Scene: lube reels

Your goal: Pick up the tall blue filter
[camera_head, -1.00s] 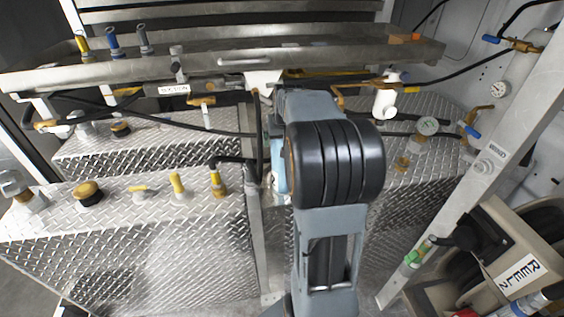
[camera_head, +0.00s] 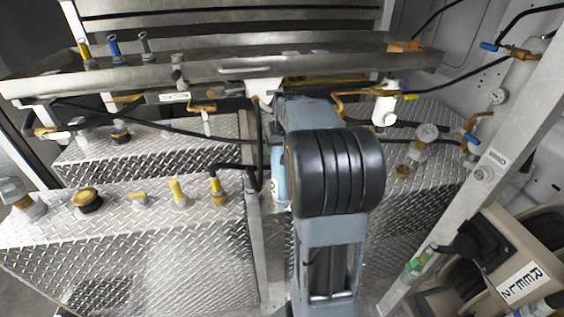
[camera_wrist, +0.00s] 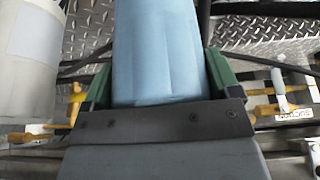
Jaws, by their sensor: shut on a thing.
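The tall blue filter (camera_wrist: 158,50) fills the middle of the wrist view, a light blue cylinder between the green fingers of my gripper (camera_wrist: 158,85). The fingers touch it on both sides, and my gripper is shut on it. In the head view a small strip of the light blue filter (camera_head: 279,182) shows just left of my arm. My arm hides the rest of it and my gripper there.
A steel shelf (camera_head: 215,70) with hoses and valves runs across the back. Diamond-plate tanks (camera_head: 120,245) with caps and fittings stand at left and right. A slanted metal post (camera_head: 462,195) and the REEL 2 unit (camera_head: 515,265) are at right. A white cylinder (camera_wrist: 28,60) is left in the wrist view.

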